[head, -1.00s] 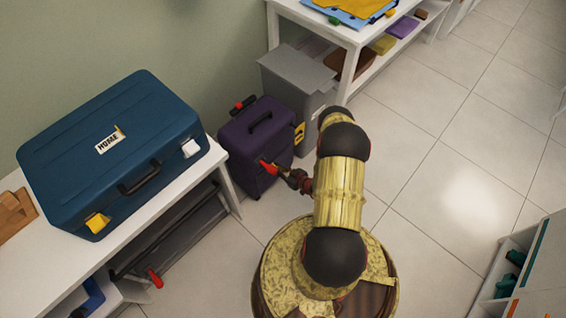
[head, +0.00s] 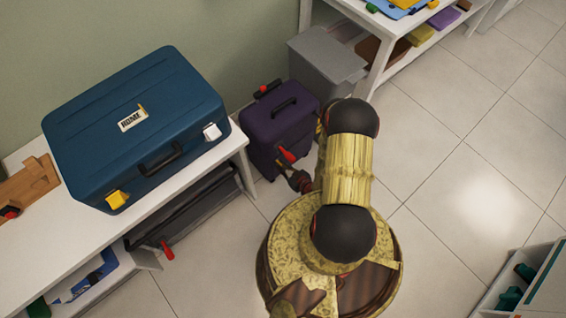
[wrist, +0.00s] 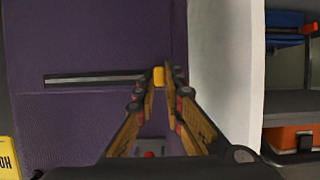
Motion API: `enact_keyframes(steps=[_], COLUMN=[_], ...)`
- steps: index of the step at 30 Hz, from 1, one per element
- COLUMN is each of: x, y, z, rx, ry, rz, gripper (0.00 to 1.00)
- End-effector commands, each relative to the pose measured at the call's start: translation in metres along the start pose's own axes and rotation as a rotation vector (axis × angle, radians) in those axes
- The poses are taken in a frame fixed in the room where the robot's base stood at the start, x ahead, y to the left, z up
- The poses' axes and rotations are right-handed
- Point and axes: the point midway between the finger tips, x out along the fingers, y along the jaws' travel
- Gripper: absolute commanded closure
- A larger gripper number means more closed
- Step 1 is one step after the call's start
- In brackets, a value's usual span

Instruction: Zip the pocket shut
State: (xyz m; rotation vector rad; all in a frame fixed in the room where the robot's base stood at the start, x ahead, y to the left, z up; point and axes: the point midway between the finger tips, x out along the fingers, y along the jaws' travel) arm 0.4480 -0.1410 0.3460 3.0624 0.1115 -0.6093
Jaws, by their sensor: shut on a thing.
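A purple suitcase (head: 272,127) stands upright on the floor between the white bench and the grey bin. In the wrist view its purple face (wrist: 85,125) fills the left and middle. A dark, straight zip track (wrist: 95,79) runs across it. The yellow zip pull (wrist: 159,76) is at the track's right end, near the suitcase's edge. My gripper (wrist: 160,80) is shut on the pull, with one finger on each side. In the head view my gripper (head: 288,156) is at the suitcase's front; the pull is too small to make out there.
A blue case (head: 135,125) lies on the white bench (head: 232,140) at the left. A grey bin (head: 325,65) stands behind the suitcase at the right. A white shelf (head: 385,65) is at the back. The tiled floor (head: 450,150) at the right is clear.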

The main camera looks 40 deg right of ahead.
Motion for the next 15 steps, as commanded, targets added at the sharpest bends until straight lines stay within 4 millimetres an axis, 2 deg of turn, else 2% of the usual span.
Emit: enact_keyframes(steps=[7,8,15], x=[-0.0005,-0.0006,-0.0010], y=[-0.0048,-0.0050,-0.0048], z=[-0.0006,-0.0005,0.0001], rx=[0.000,0.000,0.001], ry=[0.002,0.002,0.001], rz=[-0.011,-0.012,-0.010], gripper=[1.00,0.89,0.75])
